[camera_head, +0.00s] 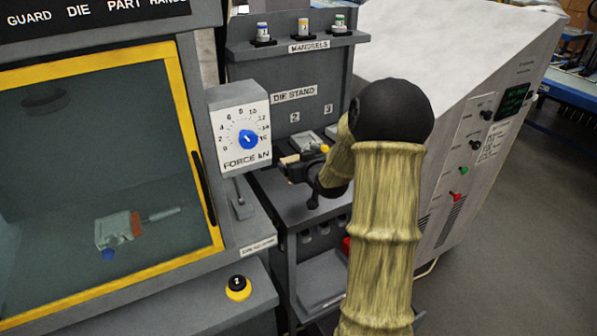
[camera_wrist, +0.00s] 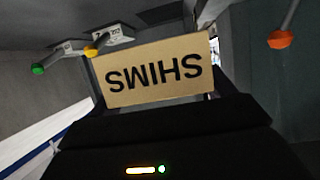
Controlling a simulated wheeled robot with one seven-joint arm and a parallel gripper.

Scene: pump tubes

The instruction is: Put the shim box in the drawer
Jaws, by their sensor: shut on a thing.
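The shim box (camera_wrist: 155,72) is a tan cardboard box with SHIMS printed on it, upside down in the wrist view. In the head view only a small tan part of it (camera_head: 289,159) shows at the jaws. My gripper (camera_head: 296,168) is shut on the box and holds it over the grey bench at the die stand. My forearm hides part of the bench. A grey tray-like part with a white label (camera_head: 325,278) sits low under the bench, partly behind my arm. I cannot tell whether it is the drawer.
The force dial (camera_head: 240,137) stands close left of my gripper. The yellow-framed guard (camera_head: 190,120) is further left. Dies with coloured knobs (camera_head: 312,141) stand behind the gripper. Mandrels (camera_head: 303,28) sit on the upper shelf. A large pale machine (camera_head: 470,90) is at right.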

